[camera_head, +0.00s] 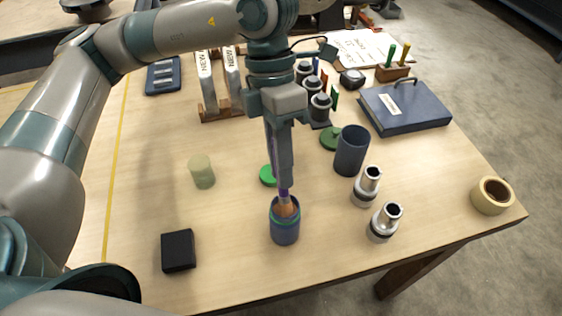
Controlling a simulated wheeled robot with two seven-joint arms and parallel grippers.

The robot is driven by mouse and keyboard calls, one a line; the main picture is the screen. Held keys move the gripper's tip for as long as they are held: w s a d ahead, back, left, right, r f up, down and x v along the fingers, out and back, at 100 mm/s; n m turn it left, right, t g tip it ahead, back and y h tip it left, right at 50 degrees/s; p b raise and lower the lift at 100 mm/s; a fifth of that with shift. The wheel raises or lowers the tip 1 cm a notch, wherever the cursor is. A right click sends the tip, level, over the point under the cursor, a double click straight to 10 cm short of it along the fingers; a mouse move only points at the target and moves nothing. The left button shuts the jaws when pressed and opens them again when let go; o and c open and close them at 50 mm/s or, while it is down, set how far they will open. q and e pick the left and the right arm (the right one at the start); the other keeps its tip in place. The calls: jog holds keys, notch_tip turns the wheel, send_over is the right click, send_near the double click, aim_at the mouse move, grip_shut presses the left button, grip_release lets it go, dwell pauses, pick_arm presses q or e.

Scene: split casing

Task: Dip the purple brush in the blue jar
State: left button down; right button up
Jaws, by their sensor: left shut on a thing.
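My left gripper (283,178) points straight down above the table and is shut on the purple brush (284,195). Only a short purple piece and the brownish bristles (287,209) show below the fingers. The blue jar (285,233) stands upright under the gripper near the front of the table, with a green ring near its rim. The bristles are at the jar's open mouth, seemingly within the rim. Their tip and the inside of the jar are hard to make out. My right gripper is not in view.
A dark blue cup (351,152), two metal fittings (367,188) (383,223) and a tape roll (491,195) stand to the right. A green lid (268,175) lies behind the jar. A pale green cylinder (202,172) and a black block (178,251) are left. A blue case (405,110) lies farther back.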

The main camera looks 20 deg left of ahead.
pick_arm(q)
jog(key=shift+r+p, duration=0.85)
jog(key=shift+r, duration=1.3)
jog(key=shift+r+p, duration=0.5)
jog(key=shift+r, duration=0.8)
jog(key=shift+w+f, duration=0.1)
jog(key=shift+w+f+m, duration=0.1)
jog(key=shift+m, duration=0.3)
jog(key=w+f+m, duration=0.1)
jog(key=m, duration=0.1)
jog(key=f+m+y, duration=0.1)
jog(key=shift+w+a+m+g+y, duration=0.3)
jog(key=shift+w+m, duration=0.1)
jog(key=w+a+f+m+t+y, duration=0.2)
jog(key=w+a+f+m, duration=0.1)
jog(key=m, duration=0.8)
jog(key=w+a+f+m+t+y, duration=0.2)
jog(key=w+a+f+m, duration=0.2)
jog(key=m, duration=0.7)
jog(key=shift+w+a+t+y+b, duration=0.3)
jog(key=shift+w+b, duration=0.1)
jog(key=shift+w, duration=0.75)
